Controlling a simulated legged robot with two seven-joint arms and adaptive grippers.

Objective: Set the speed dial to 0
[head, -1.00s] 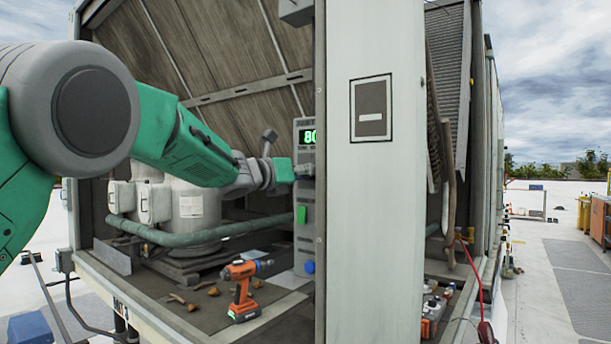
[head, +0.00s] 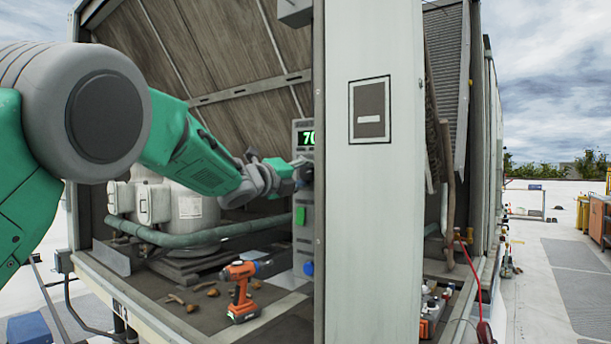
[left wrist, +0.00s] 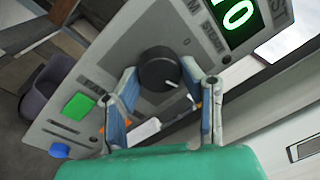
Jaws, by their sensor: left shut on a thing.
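The speed dial (left wrist: 158,72) is a round black knob with a white mark, on a grey control panel (left wrist: 100,80). In the left wrist view the mark points to the lower right. My left gripper (left wrist: 160,68) has its two blue-padded fingers on either side of the dial, shut on it. In the head view the left gripper (head: 301,171) is at the panel, and the white post partly hides the panel. The green display (head: 308,138) reads about 70 at the post's edge; in the left wrist view only its last digit, 0, shows fully. My right gripper is out of view.
A green button (head: 301,215) and a blue knob (head: 308,268) sit below the dial. The white post (head: 372,220) stands close to the right. An orange drill (head: 241,292) stands on the cabinet floor. A green pipe (head: 210,234) runs behind, below the arm.

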